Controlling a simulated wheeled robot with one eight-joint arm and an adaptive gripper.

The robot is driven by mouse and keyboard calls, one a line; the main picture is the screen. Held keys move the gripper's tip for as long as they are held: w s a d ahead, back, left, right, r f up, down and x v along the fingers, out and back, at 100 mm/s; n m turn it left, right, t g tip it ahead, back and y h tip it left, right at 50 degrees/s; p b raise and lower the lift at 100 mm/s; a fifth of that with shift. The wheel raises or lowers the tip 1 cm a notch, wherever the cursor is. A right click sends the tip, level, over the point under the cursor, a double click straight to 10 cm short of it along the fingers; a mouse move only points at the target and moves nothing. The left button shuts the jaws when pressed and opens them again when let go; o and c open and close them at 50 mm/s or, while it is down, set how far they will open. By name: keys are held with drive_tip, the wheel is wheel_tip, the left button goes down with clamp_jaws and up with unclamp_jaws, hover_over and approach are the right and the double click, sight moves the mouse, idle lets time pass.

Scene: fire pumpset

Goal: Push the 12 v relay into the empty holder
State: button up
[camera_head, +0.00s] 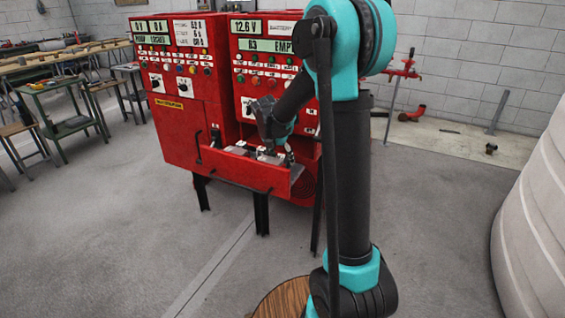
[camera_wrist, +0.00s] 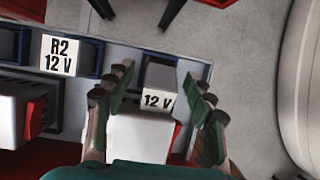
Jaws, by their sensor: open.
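In the wrist view, a white block (camera_wrist: 140,135) lies between the fingers, with a "12 V" label (camera_wrist: 157,101) at its upper end. A grey square part (camera_wrist: 160,76) sits just beyond the label; I cannot tell if it is the relay's body or the holder. My gripper (camera_wrist: 155,78) is open, with one finger on each side of these; contact is unclear. A holder label "R2 12 V" (camera_wrist: 58,54) is to the left, among blue-edged dark holders (camera_wrist: 90,58). In the head view, my gripper (camera_head: 275,150) is over the red cabinet's tray, its fingers hard to make out.
Another white block (camera_wrist: 12,115) is at the wrist view's left. Workbenches (camera_head: 60,65) stand left; a large pale tank (camera_head: 530,220) stands right.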

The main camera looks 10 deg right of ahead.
clamp_jaws()
idle(0.4)
